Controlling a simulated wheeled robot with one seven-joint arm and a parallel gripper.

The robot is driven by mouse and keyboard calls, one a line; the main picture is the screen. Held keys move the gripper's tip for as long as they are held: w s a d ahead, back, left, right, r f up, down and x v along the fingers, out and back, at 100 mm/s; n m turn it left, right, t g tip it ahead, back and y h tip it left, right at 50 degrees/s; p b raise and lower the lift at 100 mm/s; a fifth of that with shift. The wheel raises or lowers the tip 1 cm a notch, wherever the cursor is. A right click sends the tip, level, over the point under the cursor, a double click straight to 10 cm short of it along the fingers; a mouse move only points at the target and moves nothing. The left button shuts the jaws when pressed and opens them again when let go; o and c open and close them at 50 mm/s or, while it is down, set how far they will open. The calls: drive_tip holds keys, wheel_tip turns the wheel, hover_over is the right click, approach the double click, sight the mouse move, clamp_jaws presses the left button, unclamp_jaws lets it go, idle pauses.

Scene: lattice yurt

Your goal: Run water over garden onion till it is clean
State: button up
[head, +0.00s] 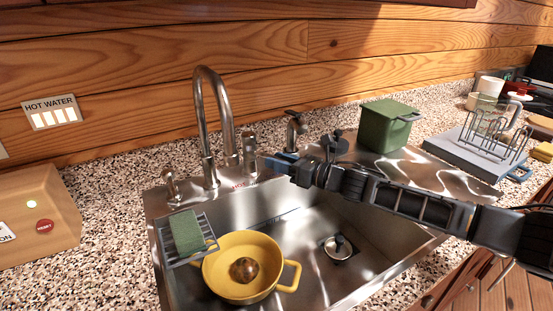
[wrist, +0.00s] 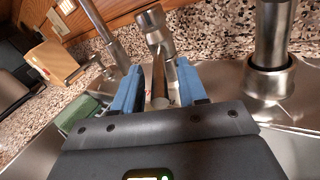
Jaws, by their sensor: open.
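The brown onion (head: 243,269) lies in a yellow two-handled pot (head: 222,287) at the left of the sink (head: 300,262); I cannot tell its dirt from its skin. A tall curved faucet (head: 205,110) stands behind the pot, and no water stream shows. A tap handle (head: 249,150) stands right of the faucet, by red lettering. My gripper (head: 278,163) is just right of that handle. In the wrist view its blue fingers (wrist: 158,88) are open, with the steel handle (wrist: 156,35) in line with the gap. I cannot tell whether they touch it.
Another tap handle (head: 170,186) stands at left. A green sponge (head: 187,231) lies on a wire rack over the sink's left edge. A green bin (head: 386,126) stands behind my arm. A wooden box (head: 38,222) and a dish rack (head: 490,135) flank the sink.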

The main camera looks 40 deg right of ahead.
drive_tip(key=shift+w+a, duration=0.15)
drive_tip(key=shift+w, duration=0.3)
clamp_jaws()
idle(0.5)
